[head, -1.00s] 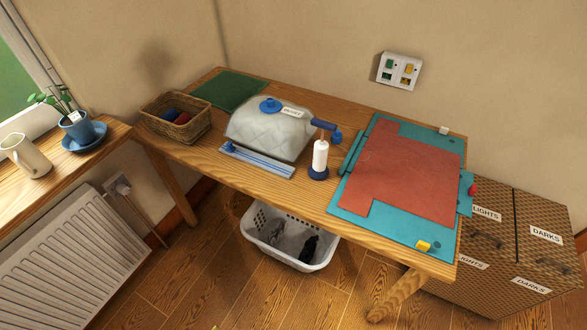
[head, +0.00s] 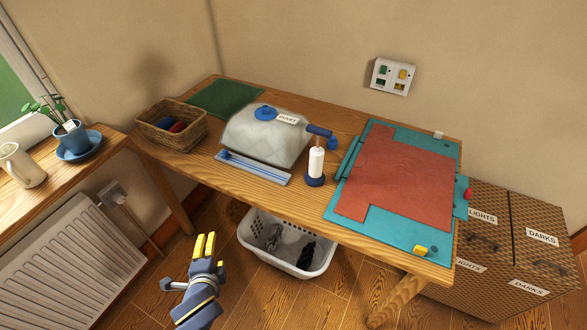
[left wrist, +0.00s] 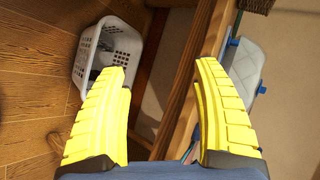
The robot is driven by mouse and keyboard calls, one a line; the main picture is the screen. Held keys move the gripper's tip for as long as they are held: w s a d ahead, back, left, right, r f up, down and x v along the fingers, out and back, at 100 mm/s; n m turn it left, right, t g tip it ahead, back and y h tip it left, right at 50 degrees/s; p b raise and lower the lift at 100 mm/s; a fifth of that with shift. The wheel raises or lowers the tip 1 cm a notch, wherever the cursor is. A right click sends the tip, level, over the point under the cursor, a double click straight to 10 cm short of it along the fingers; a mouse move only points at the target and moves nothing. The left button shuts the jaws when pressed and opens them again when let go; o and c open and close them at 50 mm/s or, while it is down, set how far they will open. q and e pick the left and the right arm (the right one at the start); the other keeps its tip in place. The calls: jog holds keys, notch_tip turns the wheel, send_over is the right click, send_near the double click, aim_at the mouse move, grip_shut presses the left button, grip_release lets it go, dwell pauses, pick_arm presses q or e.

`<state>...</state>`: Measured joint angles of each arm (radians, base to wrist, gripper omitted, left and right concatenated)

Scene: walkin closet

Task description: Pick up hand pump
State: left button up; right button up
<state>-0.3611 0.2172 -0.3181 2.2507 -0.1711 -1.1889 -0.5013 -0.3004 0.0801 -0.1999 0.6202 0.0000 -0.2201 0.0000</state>
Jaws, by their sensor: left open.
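The hand pump (head: 316,164) stands upright on the wooden table, with a white cylinder, a dark blue base and a blue handle at its top. It is just right of the pale quilted duvet bag (head: 262,135), which has a blue round valve and a label. My left gripper (head: 205,246) is open and empty, below and in front of the table's front edge, well away from the pump. In the left wrist view its yellow fingers (left wrist: 160,105) are spread apart with nothing between them. The pump cannot be made out there. My right gripper is not in view.
The wooden table (head: 270,196) has a wicker basket (head: 172,124), a green mat (head: 224,98) and a teal board with red cloth (head: 395,180). A white laundry basket (head: 285,245) stands below on the floor. A radiator (head: 70,245) is at left, labelled hampers (head: 500,240) at right.

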pick_arm(q)
jog(key=w+d+r+m+t+h, duration=0.4)
jog(key=w+d+r+m, duration=0.45)
jog(key=d+m, duration=0.2)
jog(key=m+h, duration=0.9)
jog(key=m, duration=0.8)
send_near(312, 165)
jog(key=v, duration=0.2)
jog(key=r+v, duration=0.1)
jog(key=v, duration=0.2)
jog(key=shift+s+a, duration=0.1)
jog(key=shift+a, duration=0.1)
jog(key=shift+w+d+g, duration=0.2)
jog(key=shift+d+g, duration=0.05)
jog(key=shift+g, duration=0.05)
jog(key=shift+m, duration=0.25)
jog(key=x, duration=1.7)
jog(key=shift+f, duration=0.15)
jog(key=shift+c, duration=0.5)
grip_shut()
